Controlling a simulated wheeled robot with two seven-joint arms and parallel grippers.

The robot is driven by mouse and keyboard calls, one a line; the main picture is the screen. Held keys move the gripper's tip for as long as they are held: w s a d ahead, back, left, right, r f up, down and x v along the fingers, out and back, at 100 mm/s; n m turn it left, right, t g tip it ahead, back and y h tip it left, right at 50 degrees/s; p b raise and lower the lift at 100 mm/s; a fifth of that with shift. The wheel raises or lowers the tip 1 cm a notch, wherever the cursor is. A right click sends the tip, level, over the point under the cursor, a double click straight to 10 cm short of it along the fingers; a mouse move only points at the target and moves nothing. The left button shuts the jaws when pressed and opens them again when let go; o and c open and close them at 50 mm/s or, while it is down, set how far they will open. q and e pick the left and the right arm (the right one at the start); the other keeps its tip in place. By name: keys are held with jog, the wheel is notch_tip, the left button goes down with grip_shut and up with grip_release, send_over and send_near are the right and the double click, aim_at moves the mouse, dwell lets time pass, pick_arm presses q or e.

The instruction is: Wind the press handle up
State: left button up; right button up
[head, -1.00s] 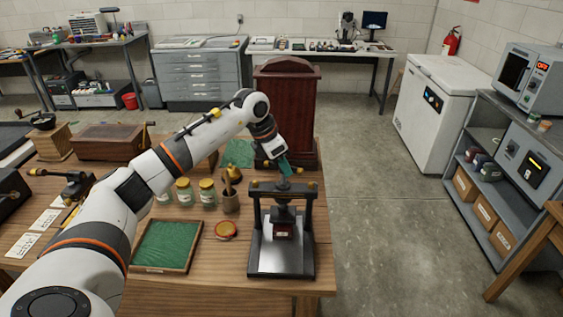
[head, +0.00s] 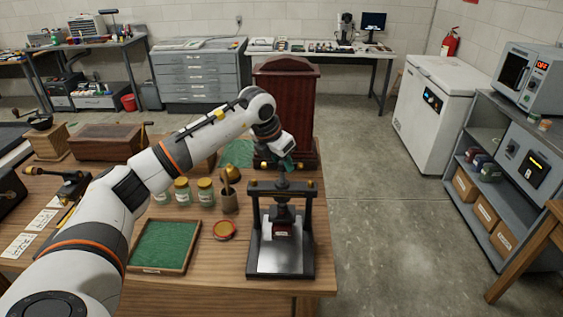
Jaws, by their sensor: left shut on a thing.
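The press (head: 308,233) stands near the right end of the wooden table, with a black frame, a crossbar and a pale base plate. Its handle runs across the top of the crossbar, with a brass knob (head: 311,183) showing at the right end. My left gripper (head: 286,164) is above and behind the crossbar, shut at the handle; its fingers partly hide what they hold. My right gripper is not in view.
Floor to the right is clear.

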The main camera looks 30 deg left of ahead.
pick_arm(q)
jog(key=shift+s+f, duration=0.1)
jog(key=shift+f, duration=0.15)
jog(key=o, duration=0.8)
jog(key=shift+o, duration=0.2)
jog(key=shift+r, duration=0.15)
jog(key=shift+a, duration=0.1)
jog(key=d+b+v, duration=0.1)
jog(key=b+v, duration=0.1)
jog(key=v, duration=1)
jog(key=shift+a, duration=0.45)
